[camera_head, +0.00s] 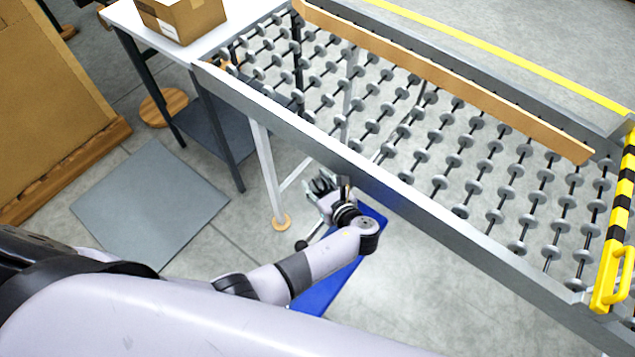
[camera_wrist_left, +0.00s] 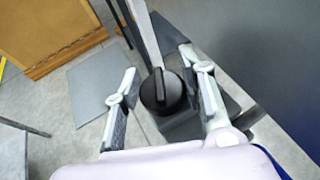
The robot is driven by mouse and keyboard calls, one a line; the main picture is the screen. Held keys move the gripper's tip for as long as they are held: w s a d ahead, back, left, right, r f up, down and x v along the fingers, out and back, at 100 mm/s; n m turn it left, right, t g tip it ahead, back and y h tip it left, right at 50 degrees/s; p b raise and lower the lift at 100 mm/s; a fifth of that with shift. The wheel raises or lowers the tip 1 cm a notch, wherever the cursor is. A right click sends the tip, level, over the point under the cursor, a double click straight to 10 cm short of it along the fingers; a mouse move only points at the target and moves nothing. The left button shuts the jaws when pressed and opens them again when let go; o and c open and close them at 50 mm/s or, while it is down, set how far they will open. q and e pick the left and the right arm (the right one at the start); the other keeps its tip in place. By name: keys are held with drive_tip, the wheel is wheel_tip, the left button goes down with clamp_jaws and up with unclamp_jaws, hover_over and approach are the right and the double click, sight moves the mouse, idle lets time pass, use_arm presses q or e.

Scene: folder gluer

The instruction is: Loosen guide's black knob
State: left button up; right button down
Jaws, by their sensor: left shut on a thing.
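The black knob (camera_wrist_left: 162,91) is round with a raised bar across its face. In the left wrist view it sits on a dark grey block, between the two fingers of my left gripper (camera_wrist_left: 163,93). My left gripper is shut on the knob. In the head view my left gripper (camera_head: 322,188) is beside the near side rail of the roller conveyor, low by its legs; the knob cannot be made out there. A long tan bar (camera_head: 450,82), which may be the guide, runs along the conveyor's far side. My right gripper is not in view.
The skate-wheel conveyor (camera_head: 400,190) fills the upper right, with a yellow-black striped frame (camera_head: 617,215) at its right end. A white table (camera_head: 140,22) bears a cardboard box (camera_head: 182,15). A grey mat (camera_head: 150,205) and a blue thing (camera_head: 325,290) lie below. Floor near the mat is free.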

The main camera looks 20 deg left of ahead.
use_arm(q)
drive_tip(key=o, duration=1.2)
drive_tip(key=shift+a, duration=0.1)
drive_tip(key=v, duration=0.7)
drive_tip(key=shift+s+d+r, duration=0.15)
drive_tip(key=shift+d, duration=0.1)
